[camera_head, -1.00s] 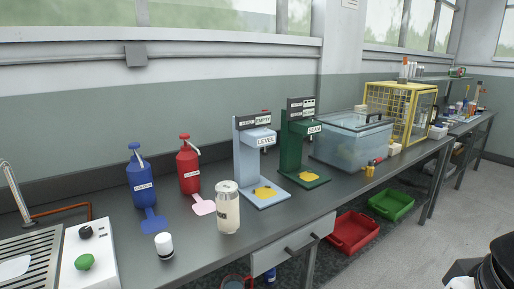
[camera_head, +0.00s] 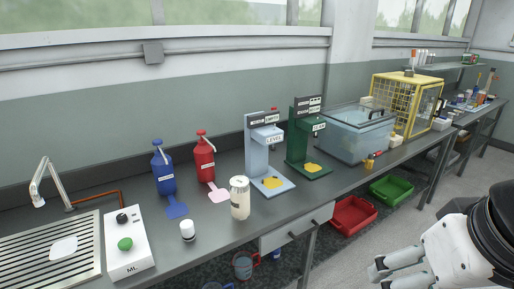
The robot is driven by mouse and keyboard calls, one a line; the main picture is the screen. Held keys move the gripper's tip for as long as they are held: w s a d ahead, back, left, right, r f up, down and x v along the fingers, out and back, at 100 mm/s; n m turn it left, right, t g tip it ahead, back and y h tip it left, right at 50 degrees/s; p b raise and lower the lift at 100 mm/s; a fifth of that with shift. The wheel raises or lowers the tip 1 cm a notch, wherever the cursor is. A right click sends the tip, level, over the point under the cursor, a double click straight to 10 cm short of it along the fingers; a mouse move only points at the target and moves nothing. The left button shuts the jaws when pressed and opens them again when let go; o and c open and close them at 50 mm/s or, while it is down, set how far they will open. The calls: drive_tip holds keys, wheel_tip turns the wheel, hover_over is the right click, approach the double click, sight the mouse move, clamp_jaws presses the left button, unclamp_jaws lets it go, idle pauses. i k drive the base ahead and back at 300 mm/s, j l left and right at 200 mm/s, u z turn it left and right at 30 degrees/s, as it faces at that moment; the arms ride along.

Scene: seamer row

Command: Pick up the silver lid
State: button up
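I cannot clearly make out a silver lid. A pale flat piece (camera_head: 63,248) lies on the slatted drainer at the left; I cannot tell what it is. A cream can (camera_head: 240,199) with a pale top stands upright near the bench's front edge. A small white jar (camera_head: 188,231) with a dark band stands to its left. My gripper (camera_head: 380,276) shows at the bottom right, in front of the bench and away from everything on it. Its pale fingers look apart, with nothing seen between them; the picture's lower edge cuts part of it off.
Blue (camera_head: 163,172) and red (camera_head: 204,160) bottles, a grey LEVEL stand (camera_head: 254,150), a green SEAM stand (camera_head: 299,140), a clear tank (camera_head: 352,137) and a yellow cage (camera_head: 397,96) line the bench. A white control box (camera_head: 126,245) stands left. Red (camera_head: 353,216) and green (camera_head: 391,190) crates sit below.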

sight(237, 182)
drive_tip(key=i+j+z, duration=0.25)
drive_tip(key=i+j, duration=0.15)
drive_tip(key=i, duration=0.25)
drive_tip(key=i+j+z, duration=0.25)
drive_tip(key=i+j, duration=0.25)
drive_tip(key=i, duration=0.1)
